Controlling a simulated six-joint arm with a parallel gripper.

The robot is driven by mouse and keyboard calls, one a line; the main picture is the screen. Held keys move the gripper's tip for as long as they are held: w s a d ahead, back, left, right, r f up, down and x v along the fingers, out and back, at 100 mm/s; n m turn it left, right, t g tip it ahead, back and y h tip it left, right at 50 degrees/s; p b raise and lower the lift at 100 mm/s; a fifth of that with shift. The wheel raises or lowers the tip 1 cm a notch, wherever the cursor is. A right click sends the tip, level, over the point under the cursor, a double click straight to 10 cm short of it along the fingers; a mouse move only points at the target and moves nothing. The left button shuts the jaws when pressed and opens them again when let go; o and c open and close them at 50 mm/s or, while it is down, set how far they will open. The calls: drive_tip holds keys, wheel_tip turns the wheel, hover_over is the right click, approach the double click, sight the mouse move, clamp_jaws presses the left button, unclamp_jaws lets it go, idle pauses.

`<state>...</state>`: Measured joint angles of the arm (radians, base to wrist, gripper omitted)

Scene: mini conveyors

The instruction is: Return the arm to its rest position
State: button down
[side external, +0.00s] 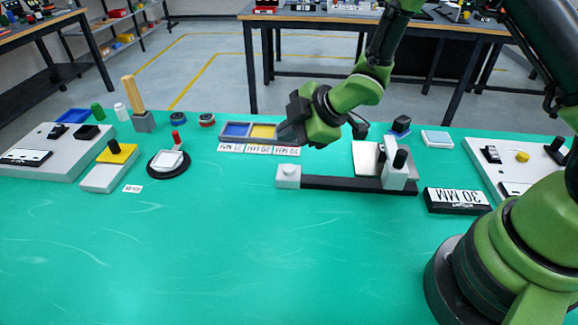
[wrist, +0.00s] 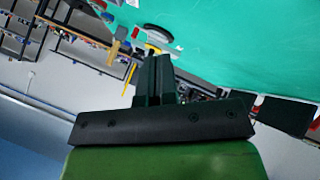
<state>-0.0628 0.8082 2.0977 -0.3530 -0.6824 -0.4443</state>
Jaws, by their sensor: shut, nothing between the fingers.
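My gripper (side external: 290,132) is in the air above the far part of the green table, near the label strip and the coloured tray. My green arm reaches in from the right side of the picture. In the wrist view the two dark fingers of my gripper (wrist: 153,65) are together, with nothing between them. The wrist view is tilted and takes in the green table top, shelves and a wall.
A shallow tray with blue and yellow sections (side external: 236,130) lies below my gripper. A black bar fixture (side external: 340,184) and a 30 MM block (side external: 456,200) stand to the right. A grey control box (side external: 58,150) is at the left. The front of the green table (side external: 200,260) is clear.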

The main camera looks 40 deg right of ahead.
idle(0.5)
drive_tip(key=s+d+r+m+h, duration=0.25)
drive_tip(key=r+m, duration=0.25)
drive_tip(key=r, duration=0.3)
drive_tip(key=s+d+r+m+h, duration=0.2)
drive_tip(key=s+d+r+m, duration=0.2)
drive_tip(key=r, duration=0.3)
drive_tip(key=s+a+r+m+y, duration=0.1)
drive_tip(key=s+m, duration=0.3)
drive_tip(key=s, duration=0.4)
drive_tip(key=s+a+r+m+g+y, duration=0.1)
drive_tip(key=s+r+m, duration=0.3)
drive_tip(key=s, duration=0.5)
drive_tip(key=shift+s+r+m, duration=0.15)
drive_tip(key=shift+r+m, duration=0.2)
drive_tip(key=shift+m, duration=0.35)
